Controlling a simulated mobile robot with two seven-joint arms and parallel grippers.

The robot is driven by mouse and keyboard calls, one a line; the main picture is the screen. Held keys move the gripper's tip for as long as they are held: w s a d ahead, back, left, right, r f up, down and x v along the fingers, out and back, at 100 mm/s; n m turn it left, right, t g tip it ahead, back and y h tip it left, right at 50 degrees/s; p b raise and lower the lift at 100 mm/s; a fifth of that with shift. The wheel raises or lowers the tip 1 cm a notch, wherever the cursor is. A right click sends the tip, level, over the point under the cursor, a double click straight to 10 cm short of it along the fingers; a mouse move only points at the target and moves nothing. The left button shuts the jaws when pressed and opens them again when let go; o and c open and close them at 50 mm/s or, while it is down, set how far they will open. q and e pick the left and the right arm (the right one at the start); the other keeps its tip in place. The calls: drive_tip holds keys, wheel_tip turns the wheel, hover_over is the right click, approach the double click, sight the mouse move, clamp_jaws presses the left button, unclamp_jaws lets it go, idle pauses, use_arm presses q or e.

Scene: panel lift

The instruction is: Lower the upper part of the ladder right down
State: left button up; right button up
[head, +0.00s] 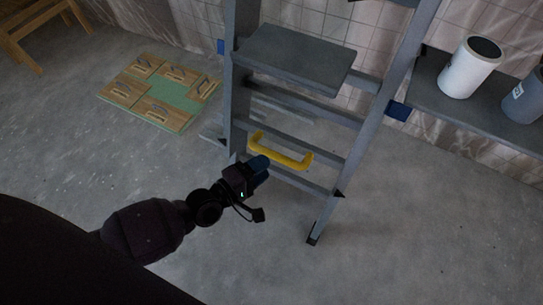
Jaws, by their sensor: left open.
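The grey ladder (360,140) stands upright in front of the tiled wall, with a flat grey step or platform (293,58) near its top in view. A yellow handle (284,153) is fixed across a lower rung. My left gripper (262,172) is open just below and left of the yellow handle, close to it in the picture. I cannot tell whether it touches the handle. The ladder's top is cut off by the picture's upper edge. My right gripper is not in view.
A grey shelf (440,97) at the right bears a white canister (470,70) and a grey one (524,100). A green mat (182,94) with wooden panels lies on the floor left of the ladder. A wooden bench (40,22) stands far left. The front floor is clear.

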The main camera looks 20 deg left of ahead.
use_arm(q)
drive_tip(key=v, duration=0.5)
drive_tip(key=shift+s+a+p, duration=0.1)
drive_tip(key=shift+s+p, duration=0.2)
drive_tip(key=shift+p, duration=0.1)
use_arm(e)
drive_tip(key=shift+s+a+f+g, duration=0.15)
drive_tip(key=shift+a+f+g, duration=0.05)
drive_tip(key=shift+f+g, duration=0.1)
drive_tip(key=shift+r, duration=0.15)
